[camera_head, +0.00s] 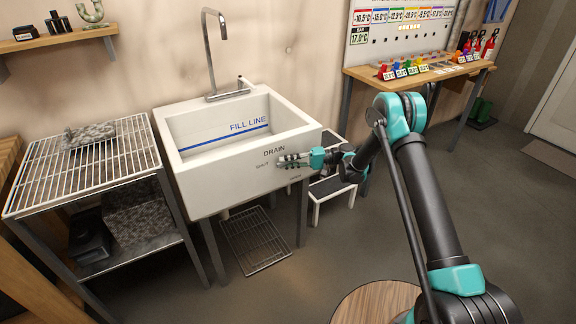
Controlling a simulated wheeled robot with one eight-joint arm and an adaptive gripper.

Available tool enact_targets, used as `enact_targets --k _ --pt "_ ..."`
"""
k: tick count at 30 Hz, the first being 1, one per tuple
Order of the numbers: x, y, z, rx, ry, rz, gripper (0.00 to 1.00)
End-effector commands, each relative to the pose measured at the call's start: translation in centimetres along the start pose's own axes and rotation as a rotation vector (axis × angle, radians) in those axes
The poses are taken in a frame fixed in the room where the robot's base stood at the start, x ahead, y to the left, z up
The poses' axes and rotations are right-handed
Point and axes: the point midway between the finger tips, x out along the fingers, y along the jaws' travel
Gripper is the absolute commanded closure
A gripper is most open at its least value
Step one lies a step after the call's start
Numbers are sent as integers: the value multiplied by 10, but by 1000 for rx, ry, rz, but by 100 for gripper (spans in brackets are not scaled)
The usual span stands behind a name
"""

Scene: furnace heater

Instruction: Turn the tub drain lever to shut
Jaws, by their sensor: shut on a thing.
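The white tub (192,188) stands against the wall, with a blue fill line inside and a faucet (212,52) behind it. Its front face carries the words DRAIN and SHUT, and fainter lettering lower to the right. My gripper (280,161) is at this front face, just below the word DRAIN and right of SHUT. It is shut on what seems to be the drain lever, which is mostly hidden by the fingers. The lever's exact angle cannot be told. My arm reaches in from the right.
A wire-topped rack (85,165) stands close to the tub's left. A wire grate (256,240) lies below the tub. A small step stool (332,190) is right of it. A workbench (420,75) with coloured items is at the back right. A round wooden top (375,303) is in front.

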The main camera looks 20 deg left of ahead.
Motion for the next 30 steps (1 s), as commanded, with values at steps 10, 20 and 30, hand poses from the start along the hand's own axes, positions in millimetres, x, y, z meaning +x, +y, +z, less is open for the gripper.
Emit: enact_targets --k 10,20,30 --pt "-1 -4 -1 26 3 -63 100" --pt "-1 -5 -1 27 4 -67 100" --pt "-1 -5 -1 26 2 -65 62"
